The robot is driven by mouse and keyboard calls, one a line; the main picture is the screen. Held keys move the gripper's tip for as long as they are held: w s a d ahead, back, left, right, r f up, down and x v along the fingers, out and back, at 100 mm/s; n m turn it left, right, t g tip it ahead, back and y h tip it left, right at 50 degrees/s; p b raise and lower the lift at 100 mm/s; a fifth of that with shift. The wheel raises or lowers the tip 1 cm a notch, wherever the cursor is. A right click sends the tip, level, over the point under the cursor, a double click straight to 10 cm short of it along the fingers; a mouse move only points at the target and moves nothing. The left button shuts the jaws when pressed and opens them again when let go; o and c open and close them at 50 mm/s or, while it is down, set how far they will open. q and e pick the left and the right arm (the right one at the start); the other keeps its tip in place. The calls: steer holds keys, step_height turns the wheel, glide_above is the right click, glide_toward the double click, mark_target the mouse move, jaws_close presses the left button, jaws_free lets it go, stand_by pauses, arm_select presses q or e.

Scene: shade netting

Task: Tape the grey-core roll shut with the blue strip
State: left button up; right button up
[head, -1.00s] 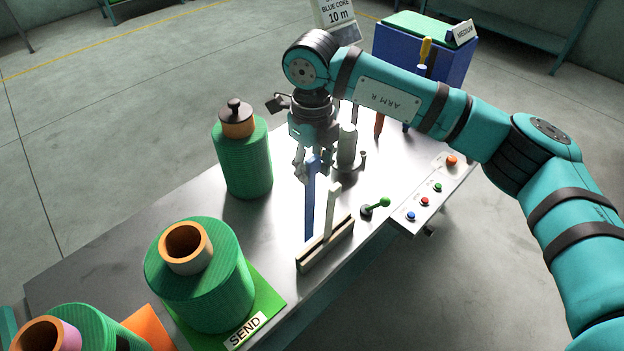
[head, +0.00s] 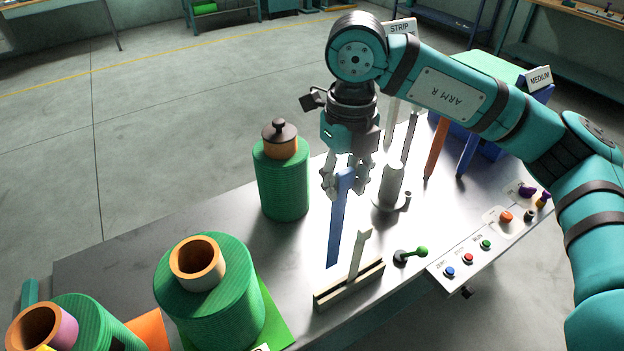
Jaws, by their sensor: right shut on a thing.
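My right gripper (head: 346,182) is shut on the top end of a blue strip (head: 338,225). The strip hangs nearly upright, its lower end close behind a slotted holder (head: 350,285); I cannot tell whether it touches anything. No roll with a clearly grey core shows. One green roll (head: 284,185) stands at the table's far edge with a brown core and a black knob on top. Another green roll (head: 215,300) with a tan core stands front left. A third green roll (head: 95,325), its core orange and pink, is cut off at the lower left. My left gripper is out of view.
A pale strip (head: 358,255) stands in the holder. A grey post (head: 391,183) stands right of the gripper. A green-knobbed lever (head: 420,252) and a button panel (head: 490,245) line the right edge. Orange (head: 436,150) and blue (head: 468,156) strips hang farther back. The table's left middle is clear.

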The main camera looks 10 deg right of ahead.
mark_target(343, 171)
steer(key=shift+r, duration=0.1)
steer(key=shift+s+a+r, duration=0.1)
steer(key=shift+r, duration=0.1)
steer(key=shift+a+r+p, duration=0.1)
steer(key=shift+r+p, duration=0.5)
steer(key=shift+p, duration=0.15)
steer(key=shift+r+p, duration=0.7)
steer(key=shift+r, duration=0.05)
steer(key=shift+r+p, duration=0.3)
steer(key=shift+r, duration=0.6)
